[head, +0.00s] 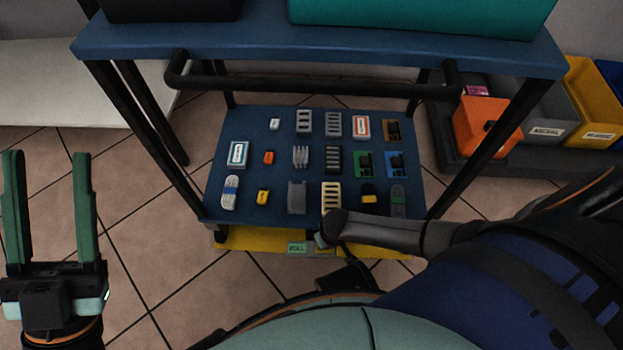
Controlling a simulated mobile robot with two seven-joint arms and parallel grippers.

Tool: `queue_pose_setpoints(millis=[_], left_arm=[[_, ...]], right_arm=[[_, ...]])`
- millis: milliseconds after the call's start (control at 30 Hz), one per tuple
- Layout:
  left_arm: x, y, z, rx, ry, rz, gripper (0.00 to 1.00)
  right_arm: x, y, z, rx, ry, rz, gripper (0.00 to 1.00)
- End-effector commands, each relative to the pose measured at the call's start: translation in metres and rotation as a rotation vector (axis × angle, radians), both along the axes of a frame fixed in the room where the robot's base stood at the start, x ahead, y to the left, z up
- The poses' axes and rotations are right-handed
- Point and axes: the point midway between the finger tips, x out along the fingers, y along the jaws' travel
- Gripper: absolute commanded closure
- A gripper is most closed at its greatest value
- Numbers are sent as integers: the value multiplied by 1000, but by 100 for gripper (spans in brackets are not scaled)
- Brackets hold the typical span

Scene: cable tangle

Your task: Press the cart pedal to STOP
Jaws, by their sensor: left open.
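The blue cart stands in front of me, with its top deck (330,47) above a lower shelf (215,190). A yellow strip (255,238), which looks like the pedal, runs along the lower shelf's near edge. A small green label (297,248) on it appears to read ROLL. My left gripper (48,157) is open and empty at the far left, with green fingers pointing up, well apart from the cart. My right arm reaches in from the right, and its dark end (335,228) is over the strip just right of the label. Its fingers are not clear, and contact cannot be told.
Several small parts and connectors lie in rows on the lower shelf. A dark handle bar (320,88) crosses under the top deck. An orange bin (482,125), a grey bin (548,122) and a yellow bin (592,100) stand at right. Tiled floor is clear at left.

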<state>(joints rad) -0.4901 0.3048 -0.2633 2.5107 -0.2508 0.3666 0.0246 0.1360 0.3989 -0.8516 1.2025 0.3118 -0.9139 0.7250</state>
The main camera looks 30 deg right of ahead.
Motion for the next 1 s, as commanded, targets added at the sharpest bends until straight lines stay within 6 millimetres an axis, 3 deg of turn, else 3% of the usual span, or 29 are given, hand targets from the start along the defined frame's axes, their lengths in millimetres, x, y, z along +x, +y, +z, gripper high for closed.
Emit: queue_pose_setpoints(millis=[1000], left_arm=[[0, 0, -1, 0, 0, -1, 48]], right_arm=[[1, 0, -10, 0, 0, 0, 100]])
